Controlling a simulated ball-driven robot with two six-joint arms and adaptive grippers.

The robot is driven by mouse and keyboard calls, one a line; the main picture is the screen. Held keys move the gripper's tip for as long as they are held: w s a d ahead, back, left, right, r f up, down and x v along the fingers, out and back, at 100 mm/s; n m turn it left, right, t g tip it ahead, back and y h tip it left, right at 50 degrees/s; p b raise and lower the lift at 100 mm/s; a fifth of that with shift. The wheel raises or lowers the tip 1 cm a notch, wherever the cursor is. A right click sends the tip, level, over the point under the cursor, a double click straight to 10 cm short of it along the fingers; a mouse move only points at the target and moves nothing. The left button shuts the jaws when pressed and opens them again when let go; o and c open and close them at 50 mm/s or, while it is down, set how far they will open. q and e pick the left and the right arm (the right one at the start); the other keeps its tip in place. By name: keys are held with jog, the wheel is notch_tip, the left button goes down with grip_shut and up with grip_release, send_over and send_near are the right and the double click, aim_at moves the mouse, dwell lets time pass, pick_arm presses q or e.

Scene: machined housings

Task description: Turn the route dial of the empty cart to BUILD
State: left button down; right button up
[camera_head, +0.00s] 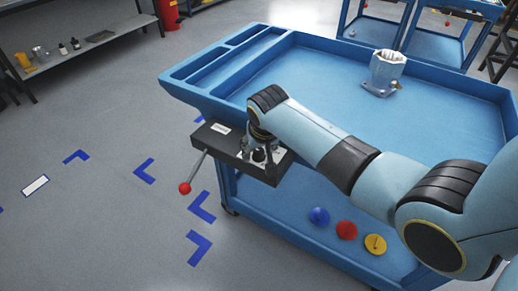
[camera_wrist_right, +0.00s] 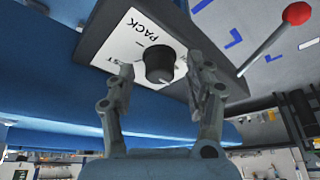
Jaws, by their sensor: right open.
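A black round dial knob (camera_wrist_right: 160,65) sits on a white plate on a dark box in the right wrist view. The plate reads PACK beside the knob; other lettering is partly hidden. I cannot tell which label the knob points at. My right gripper (camera_wrist_right: 162,82) is open, with its fingers on either side of the knob; contact is not clear. In the head view my right gripper (camera_head: 259,154) is over the dark control box (camera_head: 222,138) on the side of the blue cart (camera_head: 190,97). My left gripper is out of view.
A grey metal housing (camera_head: 385,70) stands on the cart's top tray. A lever with a red ball (camera_head: 184,188) sticks out from the box. Blue, red and yellow discs (camera_head: 347,230) lie on the lower shelf.

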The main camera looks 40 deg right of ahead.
grip_shut()
dwell(0.4)
jog(key=shift+r+m+h+p, duration=0.1)
jog(key=shift+m+h+p, duration=0.5)
jog(key=shift+m, duration=0.5)
jog(key=m+g, duration=0.1)
jog(key=m, duration=0.1)
jog(key=shift+w+a+m+h, duration=0.1)
jog(key=shift+m+h, duration=0.2)
jog(key=shift+m, duration=0.1)
jog(key=m, duration=0.2)
jog(key=shift+m+g+h, duration=0.3)
jog(key=shift+g, duration=0.1)
jog(key=shift+w+m+g+h+b, duration=0.1)
jog(key=shift+m+g+h+b, duration=0.4)
jog(key=shift+m, duration=1.5)
jog(key=shift+g, duration=0.3)
